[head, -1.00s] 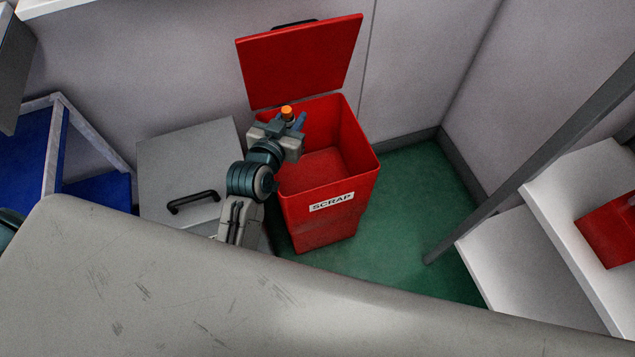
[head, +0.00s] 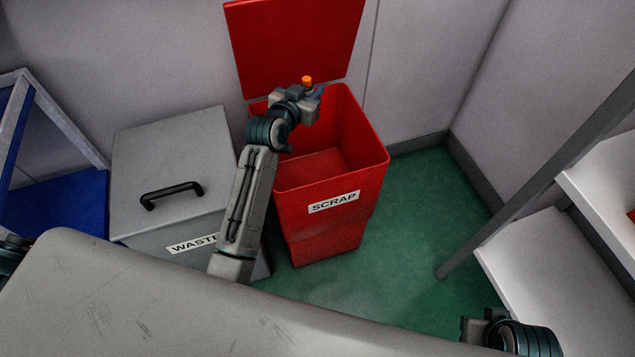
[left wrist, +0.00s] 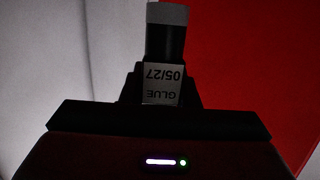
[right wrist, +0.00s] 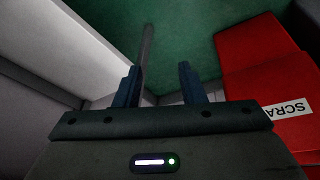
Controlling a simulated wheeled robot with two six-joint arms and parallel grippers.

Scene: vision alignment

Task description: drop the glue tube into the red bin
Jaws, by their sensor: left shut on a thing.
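The red bin (head: 330,231) labelled SCRAP stands on the green floor with its lid (head: 296,45) raised against the wall. It also shows in the right wrist view (right wrist: 262,75). My left gripper (head: 308,92) is over the back left part of the bin's opening, shut on the glue tube. The tube's orange cap (head: 307,80) sticks up above the fingers. In the left wrist view the glue tube (left wrist: 163,85) stands between the fingers with a label reading GLUE 05/27. My right gripper (right wrist: 160,85) is open and empty, away from the bin.
A grey bin labelled WASTE (head: 168,140), its lid shut with a black handle, stands left of the red bin. A blue shelf unit (head: 60,205) is at far left. White shelves (head: 545,265) with a grey post are at right. Green floor (head: 420,215) lies clear between.

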